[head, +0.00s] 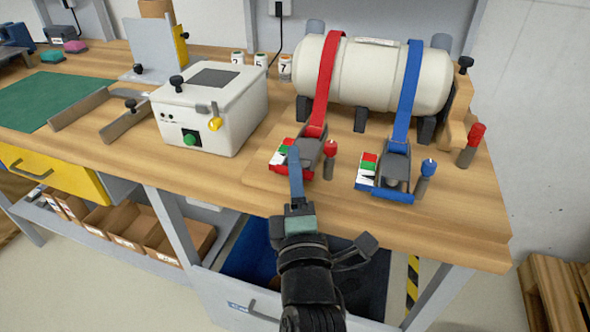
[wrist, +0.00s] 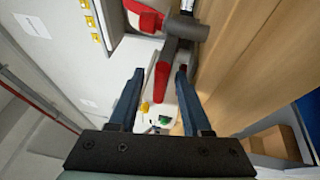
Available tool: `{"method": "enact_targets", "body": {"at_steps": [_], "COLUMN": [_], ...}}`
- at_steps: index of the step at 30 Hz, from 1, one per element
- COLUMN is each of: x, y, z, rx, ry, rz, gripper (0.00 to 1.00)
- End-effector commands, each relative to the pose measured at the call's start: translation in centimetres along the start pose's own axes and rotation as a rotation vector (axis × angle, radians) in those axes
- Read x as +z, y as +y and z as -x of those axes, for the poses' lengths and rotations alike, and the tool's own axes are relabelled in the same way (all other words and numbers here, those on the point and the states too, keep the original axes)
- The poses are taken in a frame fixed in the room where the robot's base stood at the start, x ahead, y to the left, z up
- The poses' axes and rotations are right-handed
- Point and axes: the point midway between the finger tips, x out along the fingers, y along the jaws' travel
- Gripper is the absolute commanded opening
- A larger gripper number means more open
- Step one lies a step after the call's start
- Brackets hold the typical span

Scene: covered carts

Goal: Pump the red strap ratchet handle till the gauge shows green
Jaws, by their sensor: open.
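The red strap (head: 325,75) runs over a white tank (head: 370,75) to the red ratchet (head: 318,143) on the bench. Its gauge (head: 283,149) has red, green and white bands; the needle is too small to read. A red-topped grey post (head: 330,150) stands right of the ratchet. My gripper (head: 294,155) reaches in from the front, over the ratchet's near left side, hiding part of it. In the wrist view my gripper (wrist: 160,72) is open, with a red bar (wrist: 161,84) showing between its fingers. I cannot tell how deep the bar lies between them.
A blue strap (head: 408,90) with a blue ratchet (head: 388,180) and blue-topped post (head: 427,170) stands close on the right. A white box (head: 215,110) with a green button stands left. Another red-topped post (head: 472,140) is near the right edge.

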Motion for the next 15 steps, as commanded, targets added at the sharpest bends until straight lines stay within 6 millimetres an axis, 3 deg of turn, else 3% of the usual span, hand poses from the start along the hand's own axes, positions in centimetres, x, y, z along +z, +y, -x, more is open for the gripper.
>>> {"method": "enact_targets", "body": {"at_steps": [2, 10, 15], "x": [-0.01, 0.00, 0.00], "y": [-0.01, -0.02, -0.02], "z": [0.02, 0.04, 0.05], "rx": [0.000, 0.000, 0.000], "ry": [0.000, 0.000, 0.000], "rz": [0.000, 0.000, 0.000], "gripper": [0.48, 0.02, 0.00]}}
